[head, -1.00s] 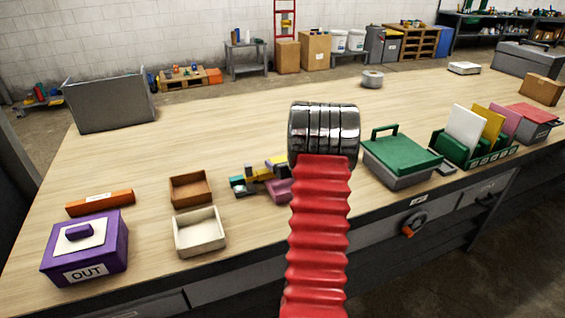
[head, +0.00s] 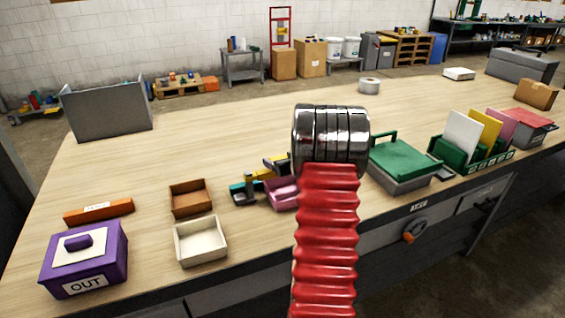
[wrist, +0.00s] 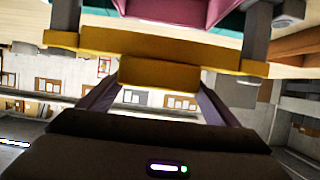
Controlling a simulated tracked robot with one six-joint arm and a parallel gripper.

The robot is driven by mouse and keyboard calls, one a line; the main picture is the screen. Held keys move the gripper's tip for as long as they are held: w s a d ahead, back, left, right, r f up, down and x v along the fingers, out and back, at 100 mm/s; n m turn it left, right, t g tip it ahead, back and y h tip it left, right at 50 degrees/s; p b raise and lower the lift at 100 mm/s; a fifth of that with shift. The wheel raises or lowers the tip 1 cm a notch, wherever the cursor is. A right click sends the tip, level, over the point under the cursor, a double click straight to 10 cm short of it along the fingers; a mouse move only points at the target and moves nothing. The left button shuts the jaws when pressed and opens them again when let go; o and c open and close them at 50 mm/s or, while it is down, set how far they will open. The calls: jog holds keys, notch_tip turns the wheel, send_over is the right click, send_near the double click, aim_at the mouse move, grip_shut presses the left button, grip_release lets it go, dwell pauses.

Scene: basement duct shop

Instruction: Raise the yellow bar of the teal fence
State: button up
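The small fence (head: 247,196) stands on the bench in the head view, with a teal base and grey posts. Its yellow bar (head: 262,175) is partly hidden by my arm and dark parts near it. In the wrist view the yellow bar (wrist: 190,48) spans the picture between two grey posts, with a yellow block (wrist: 160,76) at its middle. My gripper (wrist: 160,92) has its two dark fingers apart, one at each side of this block. The fingertips look close against the block's ends; I cannot tell whether they press on it.
A pink tray (head: 283,193) sits right beside the fence. Brown (head: 190,198) and cream (head: 201,241) trays lie to the left, near the purple box (head: 84,258). A green-lidded box (head: 405,163) stands to the right. The bench behind the fence is mostly clear.

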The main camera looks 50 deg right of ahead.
jog(key=o, duration=0.3)
jog(key=shift+f, duration=0.1)
jog(key=shift+s, duration=0.2)
jog(key=shift+s, duration=0.2)
jog(key=v, duration=1.3)
dwell(0.3)
